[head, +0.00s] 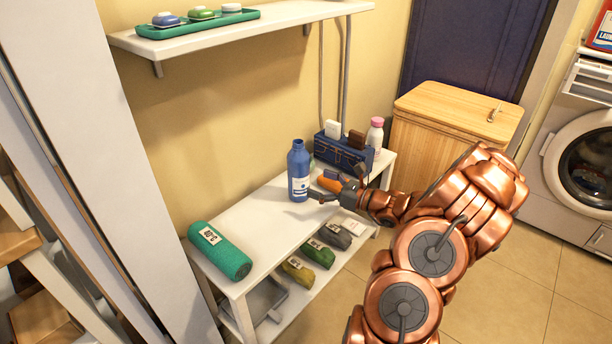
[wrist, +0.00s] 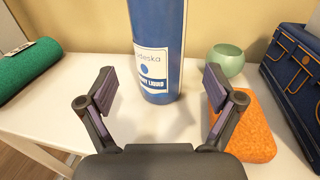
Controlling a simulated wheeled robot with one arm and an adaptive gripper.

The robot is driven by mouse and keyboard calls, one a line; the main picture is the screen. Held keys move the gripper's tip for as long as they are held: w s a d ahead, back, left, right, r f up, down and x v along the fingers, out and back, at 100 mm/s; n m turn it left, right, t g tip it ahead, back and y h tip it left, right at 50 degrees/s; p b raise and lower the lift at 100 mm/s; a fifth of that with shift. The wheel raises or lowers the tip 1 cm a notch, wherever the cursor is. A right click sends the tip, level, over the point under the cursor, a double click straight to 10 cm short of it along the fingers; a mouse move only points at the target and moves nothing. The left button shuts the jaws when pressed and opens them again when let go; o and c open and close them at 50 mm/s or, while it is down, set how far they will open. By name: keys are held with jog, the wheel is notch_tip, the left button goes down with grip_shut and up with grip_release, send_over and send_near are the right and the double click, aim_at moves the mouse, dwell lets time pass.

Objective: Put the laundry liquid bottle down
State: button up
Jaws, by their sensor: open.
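The blue laundry liquid bottle (head: 299,172) with a white label stands upright on the white table (head: 262,212), near the wall. In the wrist view the bottle (wrist: 158,45) is straight ahead, its base on the tabletop and its top out of frame. My gripper (head: 335,192) is at the bottle's right in the head view. In the wrist view my gripper (wrist: 160,88) is open and empty, its two fingers wide apart in front of the bottle, with a visible gap to it.
A green rolled towel (head: 219,250) lies at the table's near end. An orange sponge (wrist: 234,125) is by the right finger, with a pale green cup (wrist: 226,62) behind it. A dark blue caddy (head: 341,152) and a pink-capped bottle (head: 375,137) stand at the far end. Tabletop left of the bottle is clear.

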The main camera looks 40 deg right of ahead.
jog(key=shift+p+v, duration=0.55)
jog(key=shift+v, duration=2.1)
